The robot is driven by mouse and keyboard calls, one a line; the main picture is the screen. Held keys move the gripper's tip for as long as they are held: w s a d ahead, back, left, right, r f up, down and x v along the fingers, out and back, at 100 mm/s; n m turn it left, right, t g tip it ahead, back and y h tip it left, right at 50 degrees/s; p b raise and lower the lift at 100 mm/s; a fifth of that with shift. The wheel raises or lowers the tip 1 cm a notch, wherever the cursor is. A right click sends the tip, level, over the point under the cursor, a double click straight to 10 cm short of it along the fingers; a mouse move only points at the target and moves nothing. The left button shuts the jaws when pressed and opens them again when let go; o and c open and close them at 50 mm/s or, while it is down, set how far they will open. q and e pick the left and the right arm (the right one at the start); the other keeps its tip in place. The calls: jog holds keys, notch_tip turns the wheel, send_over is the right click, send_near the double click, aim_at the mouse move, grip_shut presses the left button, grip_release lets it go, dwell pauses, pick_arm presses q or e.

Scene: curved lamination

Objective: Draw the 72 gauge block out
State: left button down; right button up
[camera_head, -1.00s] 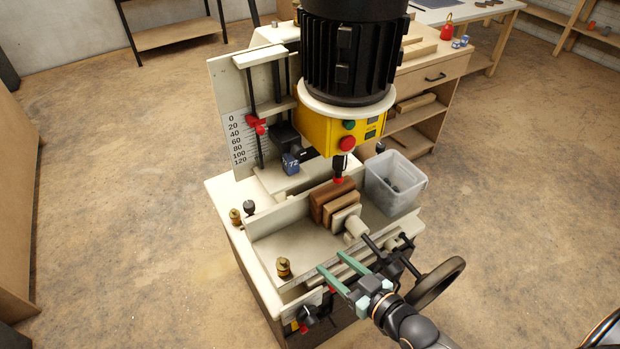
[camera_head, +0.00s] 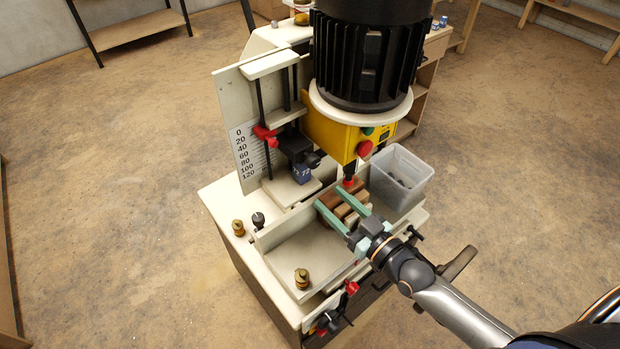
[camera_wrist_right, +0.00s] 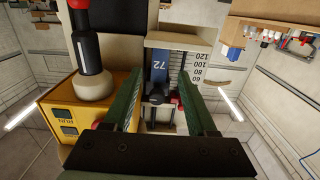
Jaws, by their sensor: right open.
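The blue 72 gauge block (camera_head: 302,173) stands on a pale ledge (camera_head: 281,190) at the foot of the scale, below a black stop (camera_head: 296,148). In the right wrist view the block (camera_wrist_right: 159,66) shows its white 72 between the pale plate and the dark stop, in upside-down view. My right gripper (camera_head: 328,194) is open and empty, its green fingers pointing toward the block over the clamped wooden pieces. In the wrist view the fingers lie to either side of the block in the picture, with a gap in depth. My left gripper is out of view.
Brown wooden pieces (camera_head: 333,199) sit below the fingers. A clear bin (camera_head: 399,177) is further right. Brass knobs (camera_head: 302,278) stand on the machine table.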

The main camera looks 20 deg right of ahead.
aim_at(306, 176)
jog(key=shift+b+x, duration=1.85)
jog(key=shift+x, duration=3.65)
jog(key=shift+c, duration=0.2)
grip_shut()
jog(key=shift+s, duration=0.1)
jog(key=p+v, duration=0.4)
jog(key=v, duration=0.8)
jog(key=shift+r, duration=0.15)
